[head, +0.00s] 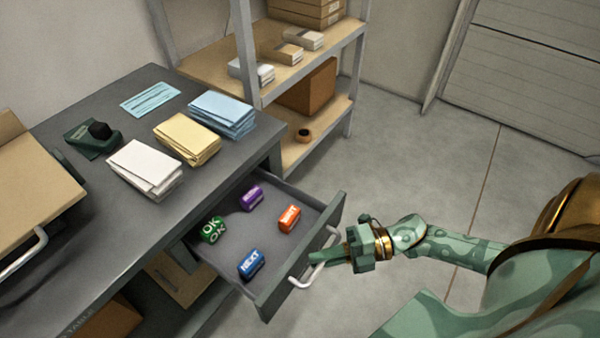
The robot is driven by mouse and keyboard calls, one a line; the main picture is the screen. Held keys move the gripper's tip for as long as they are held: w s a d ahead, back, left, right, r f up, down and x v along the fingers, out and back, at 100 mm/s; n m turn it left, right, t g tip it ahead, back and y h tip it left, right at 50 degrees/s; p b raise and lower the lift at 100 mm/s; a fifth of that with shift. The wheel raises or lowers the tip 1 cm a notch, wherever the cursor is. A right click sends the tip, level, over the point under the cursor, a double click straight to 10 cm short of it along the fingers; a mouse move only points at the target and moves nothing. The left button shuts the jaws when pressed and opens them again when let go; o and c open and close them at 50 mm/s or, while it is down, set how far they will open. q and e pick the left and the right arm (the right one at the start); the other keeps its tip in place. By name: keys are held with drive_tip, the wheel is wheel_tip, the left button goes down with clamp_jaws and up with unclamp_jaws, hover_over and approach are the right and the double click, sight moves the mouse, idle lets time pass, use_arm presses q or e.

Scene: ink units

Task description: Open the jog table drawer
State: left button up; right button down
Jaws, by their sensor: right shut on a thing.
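The jog table (122,210) is a dark grey table at the left. Its drawer (329,219) is pulled out towards the right, with its inside in plain view. A white bar handle (297,284) is on the drawer's front. My right gripper (318,257) is shut on the handle at the drawer's front. In the drawer lie a green block (213,230), a purple block (251,198), an orange block (289,217) and a blue block (251,264). My left gripper is not in view.
White (146,168), yellow (187,138) and blue (221,113) paper stacks lie on the tabletop beside a dark green stamp-like item (93,138). A shelf unit (290,72) with boxes stands behind. The floor (410,130) behind my right arm is clear.

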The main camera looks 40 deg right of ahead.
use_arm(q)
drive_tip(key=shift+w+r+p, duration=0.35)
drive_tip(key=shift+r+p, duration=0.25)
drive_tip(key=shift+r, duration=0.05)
use_arm(e)
drive_tip(key=shift+s+d, duration=0.3)
drive_tip(key=shift+s, duration=0.5)
drive_tip(key=shift+s+d, duration=0.25)
drive_tip(key=shift+s, duration=0.5)
drive_tip(key=shift+s+d, duration=0.3)
drive_tip(key=shift+s, duration=0.5)
drive_tip(key=c, duration=1.8)
unclamp_jaws()
drive_tip(key=shift+o, duration=0.2)
use_arm(q)
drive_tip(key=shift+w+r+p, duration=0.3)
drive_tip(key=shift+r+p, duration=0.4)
drive_tip(key=shift+p, duration=0.05)
use_arm(e)
drive_tip(key=v, duration=1.6)
drive_tip(key=shift+s+d, duration=0.1)
